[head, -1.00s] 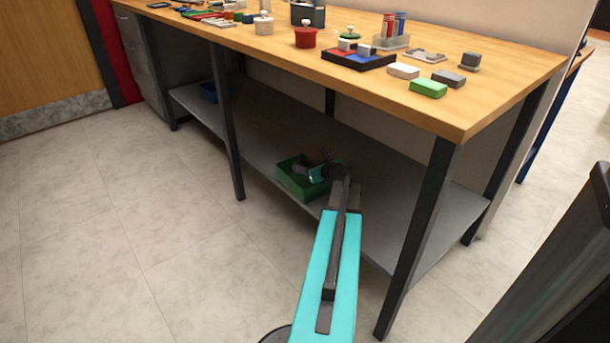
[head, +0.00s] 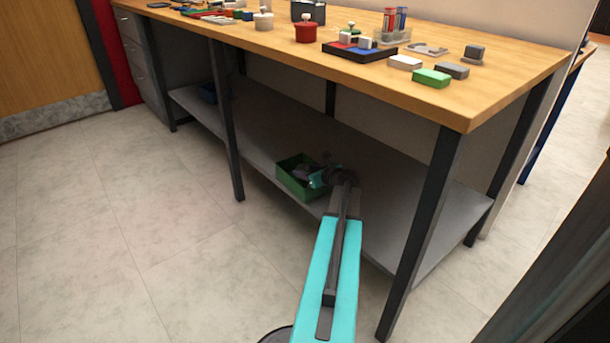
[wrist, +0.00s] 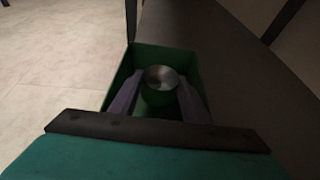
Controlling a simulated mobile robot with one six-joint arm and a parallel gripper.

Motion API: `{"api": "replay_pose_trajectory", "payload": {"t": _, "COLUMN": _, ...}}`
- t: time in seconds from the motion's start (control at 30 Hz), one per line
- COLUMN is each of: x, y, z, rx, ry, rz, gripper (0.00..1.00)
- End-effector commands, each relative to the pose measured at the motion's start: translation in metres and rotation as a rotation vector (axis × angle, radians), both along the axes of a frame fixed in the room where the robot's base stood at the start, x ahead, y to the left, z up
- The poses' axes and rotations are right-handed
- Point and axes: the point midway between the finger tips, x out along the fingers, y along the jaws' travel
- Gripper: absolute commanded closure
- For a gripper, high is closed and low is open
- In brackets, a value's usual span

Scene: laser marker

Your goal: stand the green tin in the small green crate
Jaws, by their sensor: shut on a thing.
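The small green crate (head: 292,180) stands on the grey lower shelf under the workbench. It also shows in the wrist view (wrist: 150,58), with its walls around my fingers. The green tin (wrist: 159,96), with a round grey metal top, is upright between my two fingers in the wrist view, inside the outline of the crate. My gripper (wrist: 158,100) is shut on the tin from both sides. In the head view my gripper (head: 306,172) is over the crate, and the tin cannot be made out there. Whether the tin's bottom touches the crate floor is hidden.
The lower shelf (head: 400,205) is bare to the right of the crate. Several small items lie on top.

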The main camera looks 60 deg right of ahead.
Motion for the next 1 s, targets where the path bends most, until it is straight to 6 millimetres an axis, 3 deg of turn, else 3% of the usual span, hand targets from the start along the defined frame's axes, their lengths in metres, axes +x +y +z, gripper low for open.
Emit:
{"api": "replay_pose_trajectory", "payload": {"t": 0.97, "x": 0.0, "y": 0.0, "z": -0.011, "rx": 0.0, "ry": -0.001, "rz": -0.001, "gripper": 0.86}}
{"api": "replay_pose_trajectory", "payload": {"t": 1.0, "x": 0.0, "y": 0.0, "z": -0.011, "rx": 0.0, "ry": 0.0, "rz": -0.001, "gripper": 0.52}}
